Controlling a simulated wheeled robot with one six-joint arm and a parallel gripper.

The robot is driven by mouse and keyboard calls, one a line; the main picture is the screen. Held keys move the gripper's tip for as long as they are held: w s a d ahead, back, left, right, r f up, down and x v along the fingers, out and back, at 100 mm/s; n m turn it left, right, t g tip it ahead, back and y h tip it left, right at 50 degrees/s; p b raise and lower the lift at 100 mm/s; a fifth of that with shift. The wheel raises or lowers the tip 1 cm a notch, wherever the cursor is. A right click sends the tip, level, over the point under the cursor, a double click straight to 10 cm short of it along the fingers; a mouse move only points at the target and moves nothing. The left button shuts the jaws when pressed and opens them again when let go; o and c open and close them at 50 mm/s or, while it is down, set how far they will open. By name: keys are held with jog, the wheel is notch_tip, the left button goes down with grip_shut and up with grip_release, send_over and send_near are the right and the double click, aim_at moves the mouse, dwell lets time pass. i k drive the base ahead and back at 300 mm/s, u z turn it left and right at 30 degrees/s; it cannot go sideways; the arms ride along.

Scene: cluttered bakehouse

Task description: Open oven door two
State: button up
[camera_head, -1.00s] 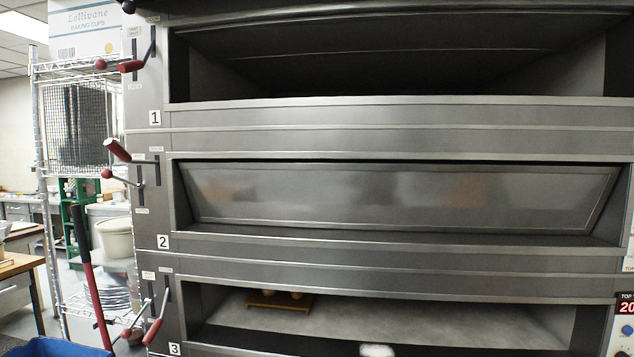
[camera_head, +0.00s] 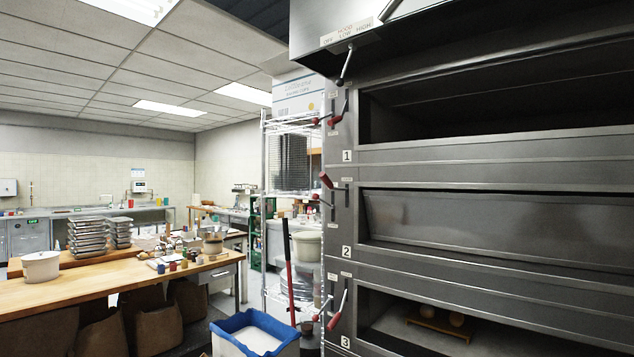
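Oven door two (camera_head: 470,226) is a grey metal panel in the middle deck, beside the label 2. It fills most of its opening and leans, with its lower edge set back; I cannot tell if it is fully closed. To its left are two red-handled levers, an upper one (camera_head: 326,180) and a lower one (camera_head: 317,197). Deck one (camera_head: 480,105) above is open and dark. Deck three (camera_head: 440,330) below is open, with a small wooden board (camera_head: 436,326) and round items inside. My gripper is not in view.
A wire rack (camera_head: 268,200) stands beside the oven. A wooden worktable (camera_head: 110,277) with trays and jars is at the left.

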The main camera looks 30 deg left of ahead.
aim_at(592, 232)
jog(key=u, duration=0.75)
jog(key=i, duration=0.6)
jog(key=u, duration=1.2)
jog(key=i, duration=0.95)
jog(key=u, duration=0.35)
